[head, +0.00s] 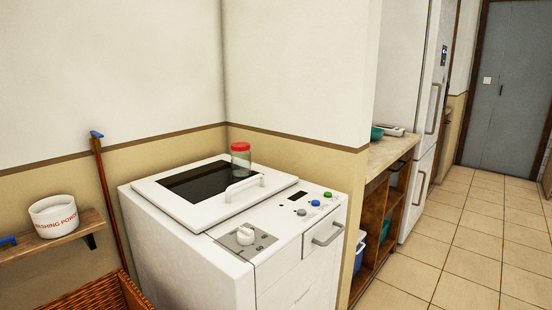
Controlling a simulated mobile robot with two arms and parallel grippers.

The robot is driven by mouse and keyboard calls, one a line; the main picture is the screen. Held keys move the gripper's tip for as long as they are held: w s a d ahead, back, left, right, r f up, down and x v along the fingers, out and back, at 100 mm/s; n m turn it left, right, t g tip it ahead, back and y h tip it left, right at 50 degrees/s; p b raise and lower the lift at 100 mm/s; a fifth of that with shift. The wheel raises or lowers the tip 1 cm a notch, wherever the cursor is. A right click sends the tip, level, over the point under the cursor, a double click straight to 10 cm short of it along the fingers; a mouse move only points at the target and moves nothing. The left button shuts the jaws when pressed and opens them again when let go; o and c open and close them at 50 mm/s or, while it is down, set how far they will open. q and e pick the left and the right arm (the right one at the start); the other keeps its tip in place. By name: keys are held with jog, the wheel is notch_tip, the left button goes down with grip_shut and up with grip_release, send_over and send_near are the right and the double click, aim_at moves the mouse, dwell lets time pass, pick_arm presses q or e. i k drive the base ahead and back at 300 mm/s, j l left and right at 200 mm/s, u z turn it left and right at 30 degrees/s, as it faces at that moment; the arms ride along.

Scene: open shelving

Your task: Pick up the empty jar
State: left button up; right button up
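A clear jar (241,162) with a red lid stands upright on the top of a white washing machine (178,220). It is at the back right of the machine's top, beside the dark lid window and close to the wall corner. It looks see-through, with nothing visible inside. Neither of my grippers shows in the head view.
A white lid handle (244,187) sticks up in front of the jar. A wall shelf (60,241) holds a washing powder tub (54,216) at left, above a wicker basket (105,294). A wooden counter (391,152) stands right of the wall; tiled floor is clear at right.

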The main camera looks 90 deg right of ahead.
aim_at(240, 154)
jog(key=z, duration=2.55)
jog(key=u, duration=2.85)
jog(key=z, duration=2.8)
jog(key=i+l+u, duration=0.15)
jog(key=u, duration=0.25)
jog(key=l+u, duration=0.45)
jog(key=i+l+u, duration=0.1)
jog(key=l+u, duration=0.3)
jog(key=j, duration=0.1)
